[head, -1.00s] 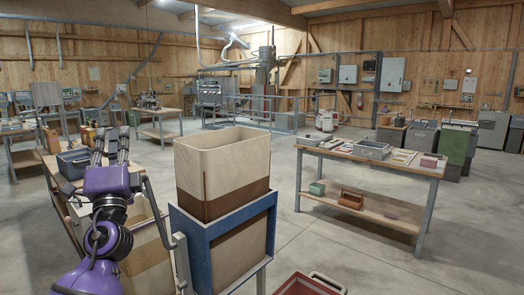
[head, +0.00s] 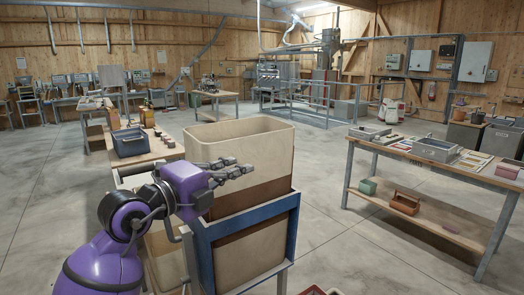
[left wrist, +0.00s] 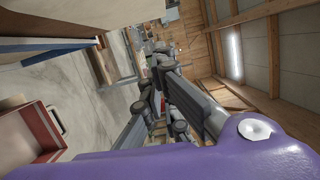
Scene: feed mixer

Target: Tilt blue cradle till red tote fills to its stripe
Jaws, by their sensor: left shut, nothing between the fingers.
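The blue cradle (head: 250,211) stands upright on legs and holds a tall cream bin (head: 235,142). A brown band of contents shows through the bin's lower part. The red tote (head: 314,291) is mostly cut off at the bottom of the head view. It shows more fully at the left of the left wrist view (left wrist: 22,136); its fill and stripe cannot be made out. My left gripper (head: 246,169) is shut and empty, its fingers pointing right across the bin's near side, above the cradle's rim. Contact cannot be told. My right gripper is not in view.
A workbench (head: 420,166) with trays stands to the right, with a green box and a brown carrier on its lower shelf. A bench with a dark blue bin (head: 130,142) stands behind my left arm. Open concrete floor (head: 345,240) lies between cradle and right workbench.

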